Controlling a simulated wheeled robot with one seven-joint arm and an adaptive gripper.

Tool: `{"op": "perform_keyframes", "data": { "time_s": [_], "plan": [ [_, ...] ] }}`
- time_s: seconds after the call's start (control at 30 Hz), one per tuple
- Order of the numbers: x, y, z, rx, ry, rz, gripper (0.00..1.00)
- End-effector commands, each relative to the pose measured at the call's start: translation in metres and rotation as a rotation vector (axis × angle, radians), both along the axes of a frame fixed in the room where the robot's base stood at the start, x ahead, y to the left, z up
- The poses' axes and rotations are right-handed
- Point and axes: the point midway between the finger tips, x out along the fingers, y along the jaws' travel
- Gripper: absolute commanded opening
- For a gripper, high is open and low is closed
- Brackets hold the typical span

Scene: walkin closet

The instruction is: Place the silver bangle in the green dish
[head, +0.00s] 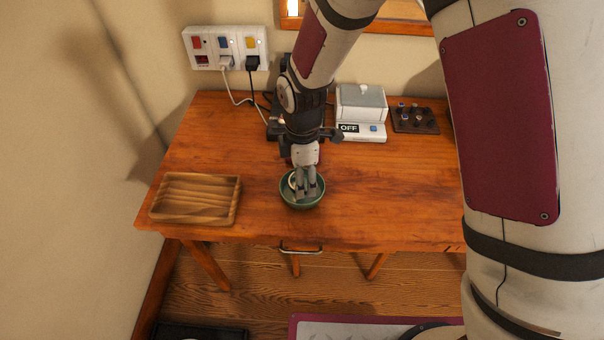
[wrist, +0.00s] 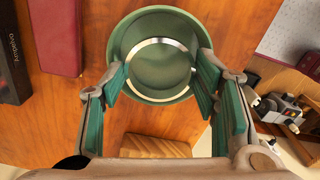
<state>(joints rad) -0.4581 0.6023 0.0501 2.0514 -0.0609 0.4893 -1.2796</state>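The green dish (head: 316,200) stands on the wooden table, below my gripper (head: 308,191). The wrist view shows the dish (wrist: 152,20) from above. The silver bangle (wrist: 163,41) appears as a bright ring inside the dish. In the head view, part of a pale ring (head: 292,181) shows at the dish's left side, beside the fingers. In the wrist view my gripper (wrist: 162,78) has its two teal-padded fingers wide apart, one on each side of the bangle. Whether the pads touch the bangle or dish cannot be told.
A wooden tray (head: 194,218) lies on the table (head: 390,210) to the left. A white box with an OFF label (head: 362,133) and a dark board with small items (head: 414,119) stand at the back right. Wall sockets (head: 226,47) have cables. The table's right part is clear.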

Motion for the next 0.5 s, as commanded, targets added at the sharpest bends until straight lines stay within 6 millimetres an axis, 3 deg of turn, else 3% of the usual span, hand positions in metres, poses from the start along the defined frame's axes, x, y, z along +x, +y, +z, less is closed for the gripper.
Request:
{"op": "perform_keyframes", "data": {
  "time_s": [0.03, 0.1, 0.5],
  "plan": [
    [0.0000, 0.0000, 0.0000, 0.000, 0.000, 0.000, 0.64],
    [0.0000, 0.0000, 0.0000, 0.000, 0.000, 0.000, 0.79],
    [0.0001, 0.0000, 0.0001, 0.000, 0.000, 0.000, 0.79]
  ]
}}
